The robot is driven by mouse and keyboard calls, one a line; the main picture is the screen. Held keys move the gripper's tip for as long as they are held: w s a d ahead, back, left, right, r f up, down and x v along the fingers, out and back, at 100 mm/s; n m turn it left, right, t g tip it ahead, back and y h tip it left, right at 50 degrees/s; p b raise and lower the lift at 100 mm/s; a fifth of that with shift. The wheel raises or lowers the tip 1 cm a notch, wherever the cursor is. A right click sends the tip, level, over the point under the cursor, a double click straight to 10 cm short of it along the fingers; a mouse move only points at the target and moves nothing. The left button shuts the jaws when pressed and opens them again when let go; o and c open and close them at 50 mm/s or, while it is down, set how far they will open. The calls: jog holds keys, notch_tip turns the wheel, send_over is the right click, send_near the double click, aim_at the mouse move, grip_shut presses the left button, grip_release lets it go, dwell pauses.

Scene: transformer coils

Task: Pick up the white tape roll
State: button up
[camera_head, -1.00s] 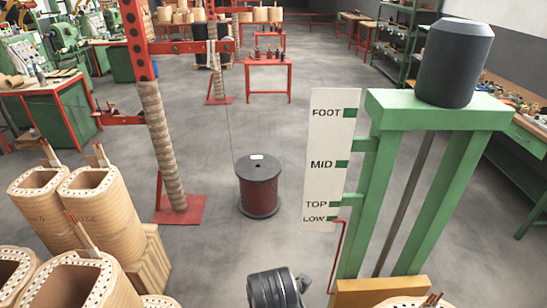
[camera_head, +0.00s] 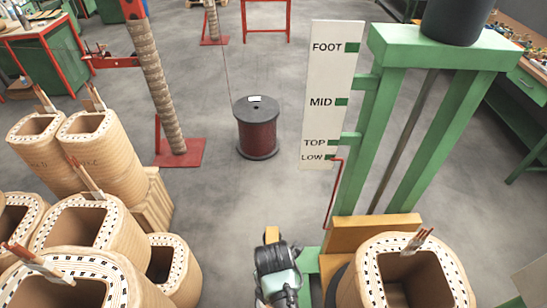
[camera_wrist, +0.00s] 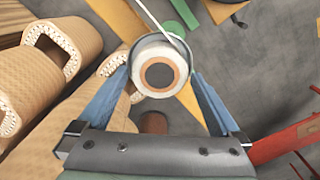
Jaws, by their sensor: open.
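The white tape roll (camera_wrist: 141,80) shows end-on in the wrist view, a pale ring with a brown core and a dark centre. My gripper (camera_wrist: 160,77) is open, with one blue finger at the left of the roll and one at the right. The roll appears between or just beyond the fingertips; whether they touch it I cannot tell. In the head view my dark wrist is at the bottom centre, and I cannot make out the roll there.
Large tan coils (camera_head: 85,222) crowd the lower left, and another coil (camera_head: 408,275) stands at the lower right. A green stand (camera_head: 365,150) with a marked white board (camera_head: 325,95) is right of centre. A cable spool (camera_head: 257,130) stands on open floor. A thin rod crosses near the roll in the wrist view.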

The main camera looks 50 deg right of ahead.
jog(key=shift+f, duration=0.4)
jog(key=c, duration=1.2)
jog(key=shift+r, duration=0.15)
